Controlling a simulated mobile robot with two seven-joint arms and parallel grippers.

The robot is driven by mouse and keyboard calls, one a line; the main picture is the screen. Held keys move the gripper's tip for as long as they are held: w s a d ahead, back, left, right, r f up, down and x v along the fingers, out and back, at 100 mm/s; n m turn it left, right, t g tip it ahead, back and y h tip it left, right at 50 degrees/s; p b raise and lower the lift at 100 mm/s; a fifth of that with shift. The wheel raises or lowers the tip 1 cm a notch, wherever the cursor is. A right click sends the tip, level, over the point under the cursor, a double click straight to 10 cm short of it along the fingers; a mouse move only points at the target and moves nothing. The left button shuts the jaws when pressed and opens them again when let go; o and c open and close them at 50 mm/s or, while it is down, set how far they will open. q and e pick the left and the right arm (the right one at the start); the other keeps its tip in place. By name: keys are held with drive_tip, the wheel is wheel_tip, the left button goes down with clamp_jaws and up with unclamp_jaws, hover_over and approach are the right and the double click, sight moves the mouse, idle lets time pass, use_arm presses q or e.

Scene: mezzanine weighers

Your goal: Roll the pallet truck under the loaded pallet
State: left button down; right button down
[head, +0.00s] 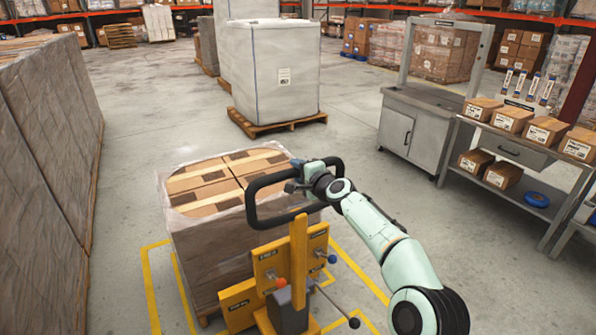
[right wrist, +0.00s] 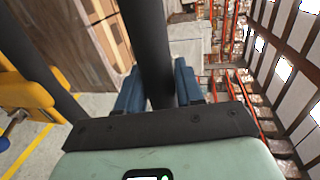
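The yellow pallet truck (head: 298,262) stands at the bottom centre of the head view, with a black loop handle (head: 252,207) on top. It is close against the near side of the loaded pallet (head: 205,262), a wrapped stack of brown cartons. The truck's forks and most of the pallet's base are hidden, so I cannot tell how far under they reach. My right gripper (head: 297,186) is at the handle's right side. In the right wrist view its blue fingers (right wrist: 160,88) are closed around the black handle bar (right wrist: 150,38). My left gripper is out of view.
Yellow floor lines (head: 152,295) frame the loaded pallet. A tall wrapped stack (head: 45,150) stands close on the left. A white wrapped load (head: 272,75) stands behind on a wooden pallet. A grey cabinet (head: 412,135) and a bench with cartons (head: 512,118) are right. Open floor lies between.

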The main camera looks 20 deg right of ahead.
drive_tip(key=c, duration=0.8)
unclamp_jaws()
drive_tip(key=shift+c, duration=0.2)
drive_tip(key=shift+s+d, duration=0.1)
drive_tip(key=shift+s, duration=0.2)
drive_tip(key=a+b+v, duration=0.1)
drive_tip(key=b+v, duration=0.5)
drive_tip(key=v, duration=0.6)
drive_tip(key=shift+s+d+r+b, duration=0.2)
drive_tip(key=shift+s+d+b, duration=0.15)
drive_tip(key=shift+d, duration=0.15)
